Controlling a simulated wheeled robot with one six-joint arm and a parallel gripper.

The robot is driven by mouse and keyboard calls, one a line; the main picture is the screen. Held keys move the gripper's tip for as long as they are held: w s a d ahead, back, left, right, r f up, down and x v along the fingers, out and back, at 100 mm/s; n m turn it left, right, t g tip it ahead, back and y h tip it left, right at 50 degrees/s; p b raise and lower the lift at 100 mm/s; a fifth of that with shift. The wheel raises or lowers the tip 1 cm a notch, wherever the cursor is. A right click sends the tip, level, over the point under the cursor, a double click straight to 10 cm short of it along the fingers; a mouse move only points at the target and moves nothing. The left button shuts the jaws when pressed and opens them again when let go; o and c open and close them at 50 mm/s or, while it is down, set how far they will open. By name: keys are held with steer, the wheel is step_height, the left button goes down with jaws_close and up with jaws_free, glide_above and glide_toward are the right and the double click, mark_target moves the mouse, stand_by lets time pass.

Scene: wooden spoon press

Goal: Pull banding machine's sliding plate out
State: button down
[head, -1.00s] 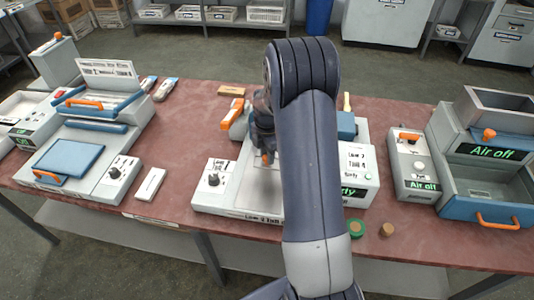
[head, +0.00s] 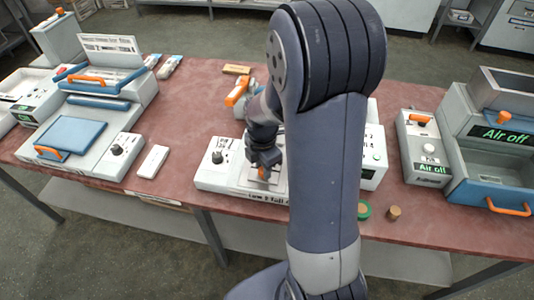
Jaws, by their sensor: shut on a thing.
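The middle machine (head: 215,183) is a low light-grey unit with a black knob on its left control box and printed text on its front edge. I take it to be the banding machine. My gripper (head: 264,169) is over its bed, shut on a small orange handle (head: 262,173). A pale plate (head: 271,184) shows under the fingers, near the machine's front edge. My arm hides most of the machine's middle and right, so how far the plate is out cannot be told.
A machine with a blue plate (head: 70,137) stands left, and a white block (head: 153,161) lies beside it. On the right are a grey control box (head: 424,150) and a blue-fronted drawer unit (head: 490,188).

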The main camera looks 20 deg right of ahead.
steer(key=shift+s+a, duration=0.35)
steer(key=shift+s, duration=0.2)
steer(key=shift+s+a, duration=0.35)
steer(key=shift+s, duration=0.2)
steer(key=c, duration=1.1)
jaws_free()
step_height(320, 180, up, 11)
steer(key=shift+f, duration=0.15)
